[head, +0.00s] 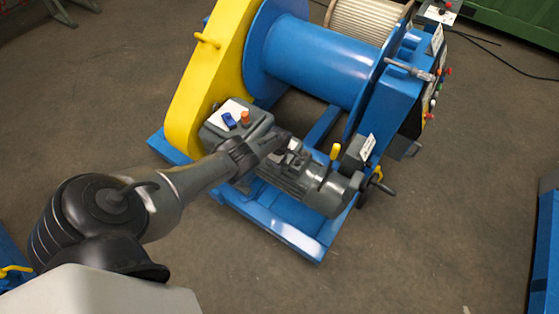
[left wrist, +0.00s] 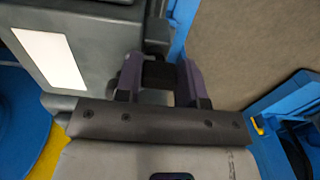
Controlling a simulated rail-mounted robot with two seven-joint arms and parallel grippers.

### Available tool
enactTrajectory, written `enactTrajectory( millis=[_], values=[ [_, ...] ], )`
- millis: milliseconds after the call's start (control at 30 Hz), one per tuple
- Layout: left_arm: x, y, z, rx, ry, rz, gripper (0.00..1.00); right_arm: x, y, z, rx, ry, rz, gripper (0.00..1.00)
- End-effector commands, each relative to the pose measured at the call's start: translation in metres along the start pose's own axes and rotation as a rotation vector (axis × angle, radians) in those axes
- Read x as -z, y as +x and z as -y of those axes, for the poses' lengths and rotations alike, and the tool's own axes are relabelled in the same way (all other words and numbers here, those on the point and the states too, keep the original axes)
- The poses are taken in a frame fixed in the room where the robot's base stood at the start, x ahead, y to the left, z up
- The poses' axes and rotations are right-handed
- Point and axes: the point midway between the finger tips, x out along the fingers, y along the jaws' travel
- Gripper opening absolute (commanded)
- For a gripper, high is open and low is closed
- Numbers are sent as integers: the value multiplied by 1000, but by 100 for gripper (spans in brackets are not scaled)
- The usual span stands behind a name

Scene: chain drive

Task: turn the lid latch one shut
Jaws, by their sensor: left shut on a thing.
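My left arm reaches in from the left in the head view, and my left gripper (head: 288,150) is at the right side of a grey box (head: 213,133). In the left wrist view its two purple fingers (left wrist: 160,78) are shut on a small dark block, which I take to be lid latch one (left wrist: 158,75). The block sits at the edge of the grey box (left wrist: 90,35). Its turn angle is hard to tell, as the fingers cover its sides. In the head view the gripper hides the latch. My right gripper is not in view.
The box has a white label (left wrist: 50,58), a blue switch (head: 229,121) and an orange knob (head: 245,117) on top. A yellow guard (head: 205,70) and blue drum (head: 310,60) stand behind. A grey motor (head: 310,185) with a yellow lever (head: 335,152) lies close right.

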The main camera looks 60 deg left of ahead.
Motion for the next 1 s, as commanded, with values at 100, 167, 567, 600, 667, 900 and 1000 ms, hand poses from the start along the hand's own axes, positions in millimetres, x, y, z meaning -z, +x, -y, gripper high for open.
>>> enactTrajectory(
  millis=[100, 167, 567, 600, 667, 900, 1000],
  values=[
    [0, -1, -1, 0, -4, 1, 12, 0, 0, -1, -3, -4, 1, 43],
    [0, -1, -1, 0, -4, 1, 12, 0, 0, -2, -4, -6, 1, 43],
    [0, -1, 0, 0, -2, 1, 62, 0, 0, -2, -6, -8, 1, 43],
    [0, -1, 0, 0, -2, 1, 62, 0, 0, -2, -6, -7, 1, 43],
    [0, 0, 0, 0, -2, 1, 62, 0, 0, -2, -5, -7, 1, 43],
    [0, -9, 0, 0, -1, 1, 62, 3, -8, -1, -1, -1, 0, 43],
    [0, -21, 0, -1, -2, 2, 62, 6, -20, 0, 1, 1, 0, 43]
  ],
)
